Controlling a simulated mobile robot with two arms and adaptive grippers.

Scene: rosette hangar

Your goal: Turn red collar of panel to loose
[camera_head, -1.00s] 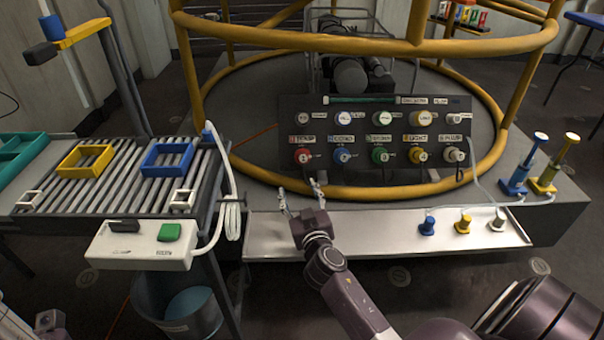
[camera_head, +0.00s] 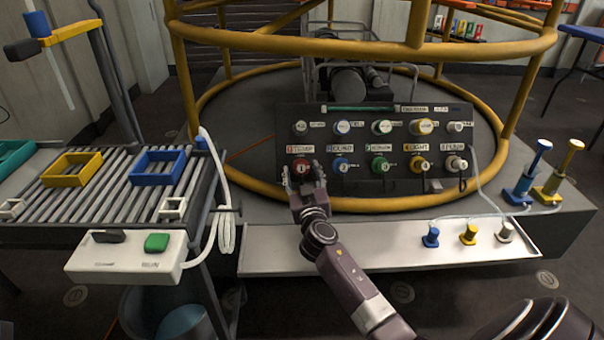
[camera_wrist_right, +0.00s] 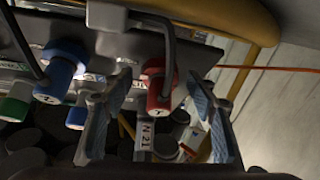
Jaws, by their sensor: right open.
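The red collar (camera_head: 302,169) is at the left end of the lower row on the dark sloped panel (camera_head: 350,113). In the right wrist view the red collar (camera_wrist_right: 158,92) shows as a red cylinder between the fingers. My right gripper (camera_head: 303,181) is open at the red collar, with one finger on each side of it. In the wrist view a gap shows between the collar and each finger of the right gripper (camera_wrist_right: 156,100). The fingers partly hide the collar in the head view. My left gripper is not in view.
Blue (camera_head: 341,165), green (camera_head: 380,165) and yellow (camera_head: 417,164) collars sit to the right of the red one. A yellow ring rail (camera_head: 400,204) curves below the panel. A silver tray (camera_head: 330,251) lies in front. A roller table (camera_head: 115,205) stands left.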

